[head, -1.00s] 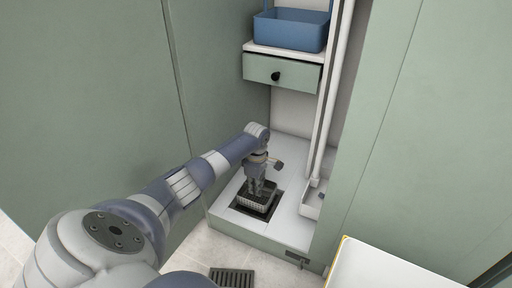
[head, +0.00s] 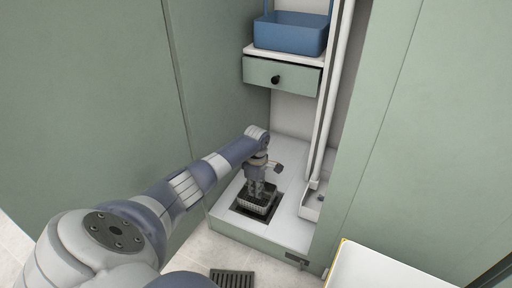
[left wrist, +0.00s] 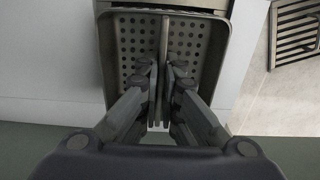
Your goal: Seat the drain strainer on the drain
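The drain strainer (head: 256,205) is a grey perforated basket. It is in my left gripper (head: 258,194), over the dark square drain (head: 240,209) in the pale cabinet floor. Dark drain edge shows around the strainer; I cannot tell whether it rests in the drain or hangs just above it. In the left wrist view, the perforated strainer (left wrist: 205,45) fills the upper middle. The fingers of my left gripper (left wrist: 165,72) are closed together on its thin upright middle part. My right gripper is not in view.
A dark slotted grate (head: 232,277) lies on the tiled floor in front of the cabinet. A white vertical post (head: 326,110) and a white tray (head: 312,205) stand right of the drain. Above are a green drawer (head: 281,71) and a blue basket (head: 290,32). Green panels flank the recess.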

